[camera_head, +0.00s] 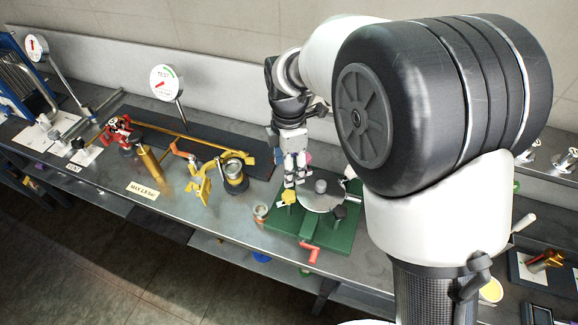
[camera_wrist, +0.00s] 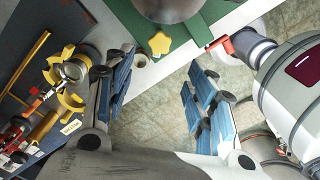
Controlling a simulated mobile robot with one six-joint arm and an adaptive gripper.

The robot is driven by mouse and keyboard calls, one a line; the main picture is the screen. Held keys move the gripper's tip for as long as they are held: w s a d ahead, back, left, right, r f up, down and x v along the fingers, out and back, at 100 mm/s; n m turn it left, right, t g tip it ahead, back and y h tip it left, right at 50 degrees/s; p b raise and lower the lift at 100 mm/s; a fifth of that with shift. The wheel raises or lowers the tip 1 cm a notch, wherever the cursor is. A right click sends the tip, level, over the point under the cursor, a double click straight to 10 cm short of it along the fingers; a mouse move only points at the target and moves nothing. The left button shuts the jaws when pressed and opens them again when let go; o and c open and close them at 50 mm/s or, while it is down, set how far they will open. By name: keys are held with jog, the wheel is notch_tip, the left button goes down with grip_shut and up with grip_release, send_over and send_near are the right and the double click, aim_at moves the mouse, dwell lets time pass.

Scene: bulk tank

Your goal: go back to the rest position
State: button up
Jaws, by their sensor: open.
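My gripper (camera_head: 294,178) hangs pointing down over the left part of the green fixture (camera_head: 333,230) on the bench, in the head view. In the wrist view its two blue-padded fingers (camera_wrist: 160,95) stand well apart with nothing between them. The gap shows floor tiles and the bench edge. A yellow star-shaped knob (camera_head: 289,197) on the fixture is close to the fingers in the head view; it also shows beyond the fingertips in the wrist view (camera_wrist: 159,43). Whether the gripper touches anything is hard to tell. My arm hides part of the bench on the right.
A round metal plate (camera_head: 322,196) and a red-handled lever (camera_head: 311,252) belong to the fixture. A small cup (camera_head: 261,213) stands left of it. Yellow clamp parts (camera_head: 203,185), a brass cylinder (camera_head: 150,163) and a round gauge (camera_head: 164,82) are further left. Bare bench lies along the front.

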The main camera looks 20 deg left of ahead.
jog(key=s+d+r+m+t+b, duration=0.1)
jog(key=s+d+r+m, duration=0.2)
jog(key=d+r+m, duration=0.35)
jog(key=s+d+r+m+t+b, duration=0.1)
jog(key=s+d+r+m+b, duration=0.2)
jog(key=d, duration=0.6)
jog(key=s+d+m+t+b, duration=0.1)
jog(key=s+d+m+t, duration=0.1)
jog(key=s+d+m, duration=0.9)
jog(key=s+m, duration=0.3)
jog(key=m, duration=0.1)
jog(key=shift+s+d+f+t, duration=0.15)
jog(key=shift+d+f+t, duration=0.15)
jog(key=shift+f, duration=0.1)
